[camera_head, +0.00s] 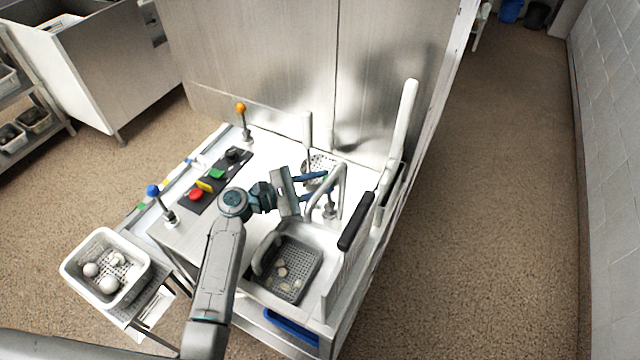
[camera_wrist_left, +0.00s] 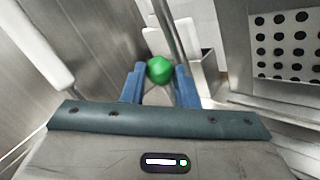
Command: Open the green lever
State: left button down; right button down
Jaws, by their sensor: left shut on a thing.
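The green lever's round knob (camera_wrist_left: 160,69) shows in the left wrist view, between the blue fingertips of my left gripper (camera_wrist_left: 160,76). The gripper is shut on it. In the head view my left gripper (camera_head: 324,184) reaches over the counter beside the curved metal faucet (camera_head: 343,180), its blue fingers pointing right. The green knob cannot be made out there. The lever's lower part is hidden. My right gripper is not in view.
A lever with an orange knob (camera_head: 241,107) and one with a blue knob (camera_head: 153,190) stand on the counter. A button panel (camera_head: 190,205) lies between them. A perforated basket (camera_head: 313,268) sits in the front basin. A white basket (camera_head: 72,270) stands at left.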

pick_arm(q)
jog(key=shift+n+t+h, duration=0.4)
jog(key=shift+n+h, duration=0.1)
jog(key=shift+n, duration=0.3)
jog(key=a+f+b, duration=0.1)
jog(key=a+b, duration=0.1)
jog(key=w+a+f+b, duration=0.1)
jog(key=a+f+b, duration=0.1)
jog(key=shift+w+a, duration=0.1)
jog(key=shift+w, duration=0.05)
jog(key=shift+a+f, duration=0.2)
jog(key=c, duration=1.3)
grip_release()
jog(key=shift+o, duration=0.9)
jog(key=shift+w+d, duration=0.15)
jog(key=shift+w, duration=0.1)
jog(key=shift+r, duration=0.15)
